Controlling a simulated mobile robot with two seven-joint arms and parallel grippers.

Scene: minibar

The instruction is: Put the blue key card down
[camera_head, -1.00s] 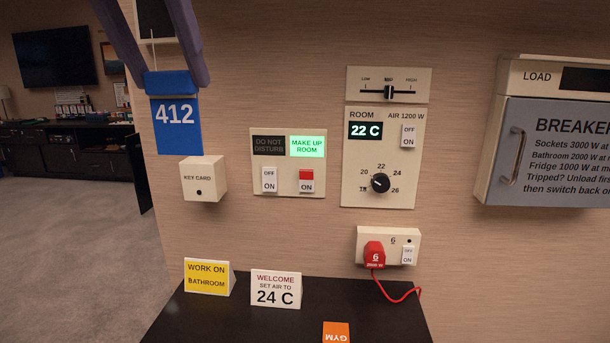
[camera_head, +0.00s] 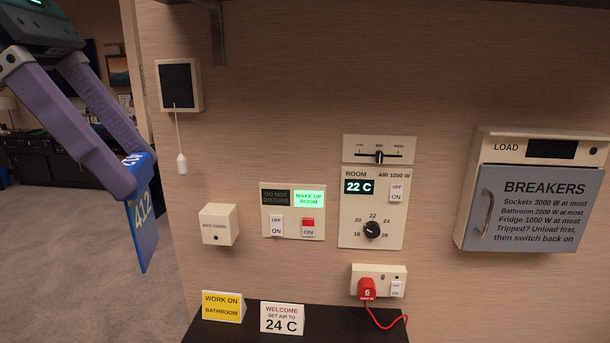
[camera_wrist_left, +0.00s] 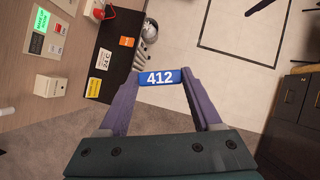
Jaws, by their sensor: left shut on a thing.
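The blue key card (camera_head: 143,221) with "412" on it is held by my left gripper (camera_head: 133,160) at the left of the head view, tilted and hanging below the fingers. In the left wrist view the card (camera_wrist_left: 160,78) sits between the two purple fingertips. It is in the air, apart from the wall. The white key card box (camera_head: 219,224) is on the wall to the right of the card. A dark shelf (camera_head: 290,333) is below it. My right gripper is not in view.
On the shelf stand a yellow "work on bathroom" sign (camera_head: 222,306) and a white welcome sign (camera_head: 283,318). A pull-cord box (camera_head: 178,84) hangs above the key card box. A red plug (camera_head: 367,289) with a cord is at the shelf's right. The breaker box (camera_head: 536,190) is far right.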

